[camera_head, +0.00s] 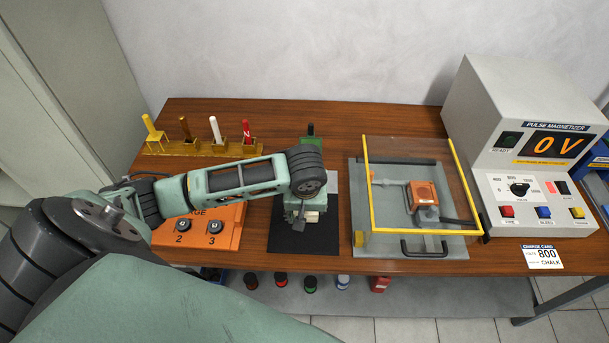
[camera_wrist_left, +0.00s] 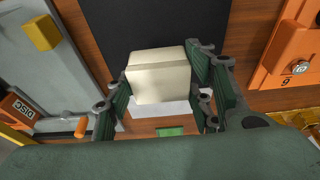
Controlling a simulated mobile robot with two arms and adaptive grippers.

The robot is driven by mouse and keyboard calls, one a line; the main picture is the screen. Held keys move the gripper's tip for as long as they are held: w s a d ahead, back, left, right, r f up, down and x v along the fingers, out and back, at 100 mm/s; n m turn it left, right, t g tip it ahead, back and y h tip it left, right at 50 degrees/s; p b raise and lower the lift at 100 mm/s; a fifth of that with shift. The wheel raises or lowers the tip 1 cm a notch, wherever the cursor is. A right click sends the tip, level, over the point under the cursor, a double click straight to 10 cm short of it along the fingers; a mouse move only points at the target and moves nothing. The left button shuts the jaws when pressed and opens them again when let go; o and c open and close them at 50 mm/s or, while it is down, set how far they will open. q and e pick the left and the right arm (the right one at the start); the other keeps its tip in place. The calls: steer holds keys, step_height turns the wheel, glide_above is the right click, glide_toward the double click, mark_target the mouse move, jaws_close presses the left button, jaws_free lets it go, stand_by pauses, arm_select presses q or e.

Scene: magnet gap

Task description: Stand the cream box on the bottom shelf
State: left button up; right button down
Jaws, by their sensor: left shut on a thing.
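The cream box (camera_wrist_left: 158,78) sits between the two dark green fingers of my left gripper (camera_wrist_left: 160,90) in the left wrist view, and the fingers are shut on it. In the head view my left gripper (camera_head: 303,212) hangs below the wrist over the black mat (camera_head: 300,262) on the bench. Only a small pale part of the box (camera_head: 312,217) shows there; whether it touches the mat is unclear. The bottom shelf (camera_head: 450,298) is a grey board below the bench's front edge, mostly hidden under the benchtop. My right gripper is not in view.
Several small jars (camera_head: 311,284) and a red item (camera_head: 380,284) stand on the shelf. On the wooden bench are an orange box (camera_head: 228,240) at left, a yellow-framed clear guard (camera_head: 372,190) and a large magnetizer (camera_head: 530,130) at right. A rack (camera_head: 200,148) stands behind.

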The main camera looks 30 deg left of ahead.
arm_select(q)
steer(key=shift+w+a+f, duration=0.1)
steer(key=shift+a+f, duration=0.1)
steer(key=shift+a, duration=0.15)
steer(key=shift+f, duration=0.25)
step_height(320, 180, down, 4)
steer(key=shift+r+p, duration=0.2)
steer(key=shift+p, duration=0.2)
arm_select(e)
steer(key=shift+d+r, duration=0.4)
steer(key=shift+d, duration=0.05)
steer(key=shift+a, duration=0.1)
arm_select(q)
steer(key=o, duration=0.8)
steer(key=shift+f, duration=0.15)
steer(key=shift+c, duration=0.2)
steer(key=o, duration=0.4)
steer(key=shift+o, duration=0.2)
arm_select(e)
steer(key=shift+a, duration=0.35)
